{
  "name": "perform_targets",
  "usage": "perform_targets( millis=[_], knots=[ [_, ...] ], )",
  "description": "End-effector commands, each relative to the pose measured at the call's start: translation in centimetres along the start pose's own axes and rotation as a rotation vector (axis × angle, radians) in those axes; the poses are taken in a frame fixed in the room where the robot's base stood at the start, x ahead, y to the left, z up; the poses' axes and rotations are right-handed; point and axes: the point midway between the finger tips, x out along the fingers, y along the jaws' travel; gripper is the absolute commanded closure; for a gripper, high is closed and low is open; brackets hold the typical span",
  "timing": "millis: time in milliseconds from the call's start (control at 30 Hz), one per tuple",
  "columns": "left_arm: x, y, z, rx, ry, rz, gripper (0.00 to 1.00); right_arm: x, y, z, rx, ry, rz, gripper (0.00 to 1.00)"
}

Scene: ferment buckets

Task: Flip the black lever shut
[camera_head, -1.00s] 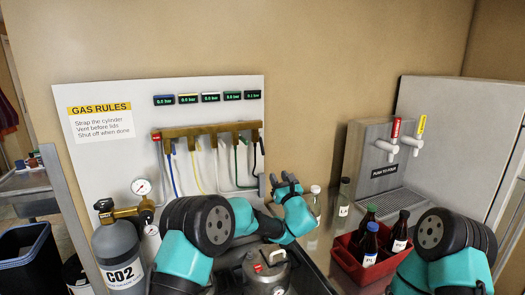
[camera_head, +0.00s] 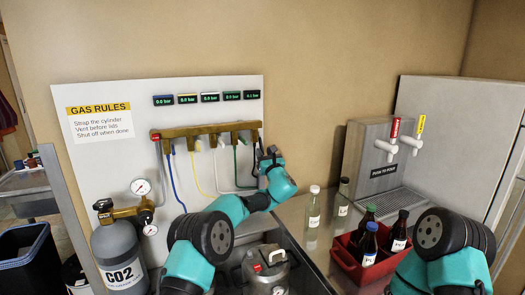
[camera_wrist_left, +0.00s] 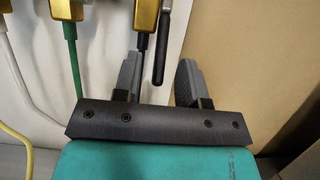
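A dark, rod-like handle (camera_wrist_left: 161,48), which looks like the black lever, hangs down beside the black hose (camera_wrist_left: 143,68) at the right end of the brass manifold (camera_head: 200,131). In the left wrist view my left gripper (camera_wrist_left: 158,82) is open, with its grey fingers on either side of the handle's lower end. I see no clear contact. In the head view my left gripper (camera_head: 270,158) is at the panel's right edge and hides part of the handle. My right arm shows at the lower right, but its gripper is out of view.
Coloured hoses hang from the manifold, with a green hose (camera_wrist_left: 72,60) left of the black one. A CO2 cylinder (camera_head: 121,255) and a steel keg (camera_head: 266,268) stand below. Bottles and a red crate (camera_head: 352,265) are to the right.

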Motion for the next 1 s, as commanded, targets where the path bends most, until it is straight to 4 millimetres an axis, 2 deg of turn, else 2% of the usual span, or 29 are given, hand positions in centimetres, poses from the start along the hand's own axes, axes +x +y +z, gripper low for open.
perform_targets(
  millis=[300, 700, 1000],
  knots=[
    [2.2, -0.1, 0.0, 0.0, 0.0, 0.0, 0.62, 0.0, 0.0, 0.0, 0.0, 0.0, 0.0, 0.57],
    [2.5, -0.1, 0.0, 0.0, 0.0, -0.001, 0.62, 0.0, 0.0, 0.0, 0.0, 0.0, 0.0, 0.57],
    [2.5, -0.1, 0.0, 0.0, 0.0, -0.001, 0.9, 0.0, 0.0, 0.0, 0.0, 0.0, 0.0, 0.57]
  ],
)
